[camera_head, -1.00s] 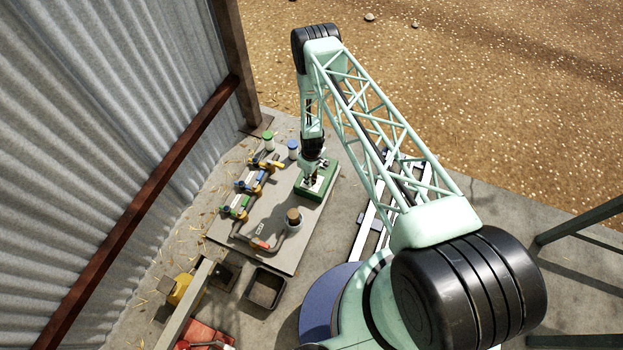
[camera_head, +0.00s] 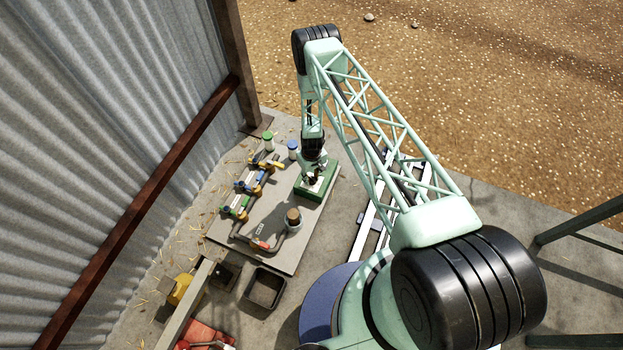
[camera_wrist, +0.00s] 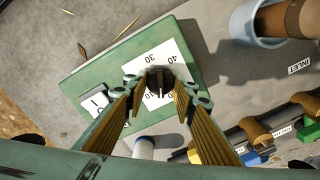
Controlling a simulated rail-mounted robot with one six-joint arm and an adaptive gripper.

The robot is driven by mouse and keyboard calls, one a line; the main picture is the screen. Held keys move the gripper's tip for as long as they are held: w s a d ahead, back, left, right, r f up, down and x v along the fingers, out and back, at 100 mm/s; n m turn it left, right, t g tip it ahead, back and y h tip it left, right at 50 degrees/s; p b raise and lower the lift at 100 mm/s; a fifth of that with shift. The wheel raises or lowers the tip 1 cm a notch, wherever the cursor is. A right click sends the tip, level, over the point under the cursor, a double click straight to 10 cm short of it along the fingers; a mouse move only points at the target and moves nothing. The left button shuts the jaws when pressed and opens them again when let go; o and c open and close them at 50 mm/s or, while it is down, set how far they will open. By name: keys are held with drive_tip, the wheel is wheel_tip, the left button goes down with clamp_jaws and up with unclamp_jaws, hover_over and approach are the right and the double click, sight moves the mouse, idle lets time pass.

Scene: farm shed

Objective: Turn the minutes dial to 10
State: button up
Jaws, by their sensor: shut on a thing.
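The minutes dial is a dark knob (camera_wrist: 160,80) on a white scale plate (camera_wrist: 152,62) with printed numbers including 30, 40 and 10. The plate sits on a green box (camera_wrist: 75,85), which also shows in the head view (camera_head: 303,192). My gripper (camera_wrist: 161,86) is shut on the knob, one finger on each side; in the head view it (camera_head: 312,182) is low over the box. In the head view my wrist hides most of the dial. I cannot tell exactly which number the knob points to.
A pipe row with blue, green and yellow valves (camera_head: 250,187) stands left of the box. A grey pot with a brown plug (camera_head: 293,219) is nearby in front. Blue-capped (camera_head: 292,149) and green-capped (camera_head: 268,141) pieces stand behind. An empty dark tray (camera_head: 265,288) lies at the front.

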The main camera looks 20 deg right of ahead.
sight(312, 178)
drive_tip(key=m, duration=0.6)
drive_tip(key=shift+d+m, duration=0.15)
drive_tip(key=shift+m, duration=0.25)
drive_tip(key=o, duration=0.8)
drive_tip(key=shift+o, duration=0.2)
drive_tip(key=shift+r, duration=0.1)
wheel_tip(312, 178, up, 12)
idle(1.1)
drive_tip(key=shift+w, duration=0.1)
idle(0.6)
